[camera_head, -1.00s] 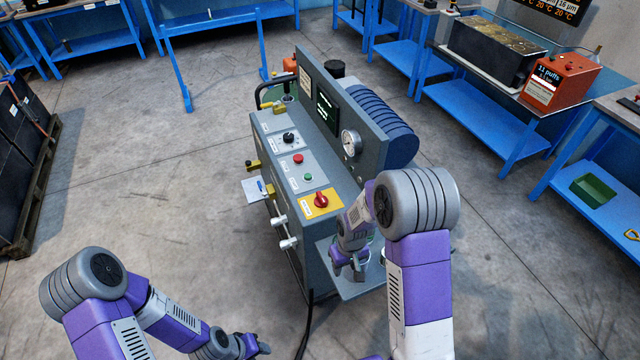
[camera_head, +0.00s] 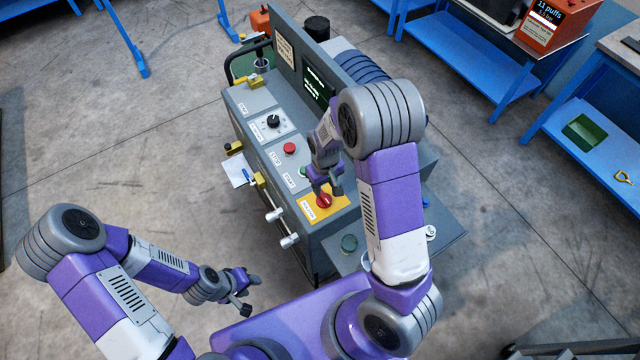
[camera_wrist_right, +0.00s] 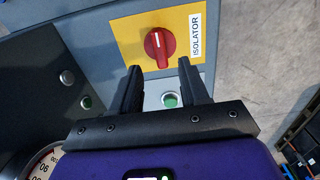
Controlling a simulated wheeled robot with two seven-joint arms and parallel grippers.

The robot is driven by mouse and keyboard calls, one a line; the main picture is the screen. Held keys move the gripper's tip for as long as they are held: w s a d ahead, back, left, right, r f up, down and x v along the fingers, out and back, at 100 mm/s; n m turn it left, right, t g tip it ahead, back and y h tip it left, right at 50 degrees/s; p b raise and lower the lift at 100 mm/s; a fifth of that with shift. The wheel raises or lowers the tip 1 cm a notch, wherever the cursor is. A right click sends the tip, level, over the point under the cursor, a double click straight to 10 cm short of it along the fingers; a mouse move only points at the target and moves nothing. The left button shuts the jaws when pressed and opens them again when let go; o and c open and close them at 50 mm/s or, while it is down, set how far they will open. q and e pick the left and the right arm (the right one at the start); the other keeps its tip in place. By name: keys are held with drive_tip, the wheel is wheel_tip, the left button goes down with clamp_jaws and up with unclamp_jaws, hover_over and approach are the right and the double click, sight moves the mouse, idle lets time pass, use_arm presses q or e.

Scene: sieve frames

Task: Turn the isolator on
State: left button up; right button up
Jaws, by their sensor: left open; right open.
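The isolator is a red rotary knob (camera_head: 323,201) on a yellow plate (camera_head: 338,204) at the near end of the grey machine's sloping panel. In the right wrist view the knob (camera_wrist_right: 160,46) carries a white mark, and the plate reads ISOLATOR. My right gripper (camera_head: 328,187) is open over the yellow plate, close to the knob. In the wrist view its fingertips (camera_wrist_right: 159,66) lie either side of the knob's lower edge, apart from it. My left gripper (camera_head: 251,294) is open and empty over the floor, left of the machine.
A red button (camera_head: 290,148), a black selector (camera_head: 273,121) and labels lie further along the panel. A green button (camera_wrist_right: 170,100) shows between my right fingers. Silver fittings (camera_head: 289,241) stick out of the machine's front. Blue benches (camera_head: 580,140) stand at the right.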

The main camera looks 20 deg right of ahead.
sight(324, 196)
wheel_tip(324, 196, down, 6)
drive_tip(key=shift+f, duration=0.15)
drive_tip(key=shift+c, duration=0.2)
clamp_jaws()
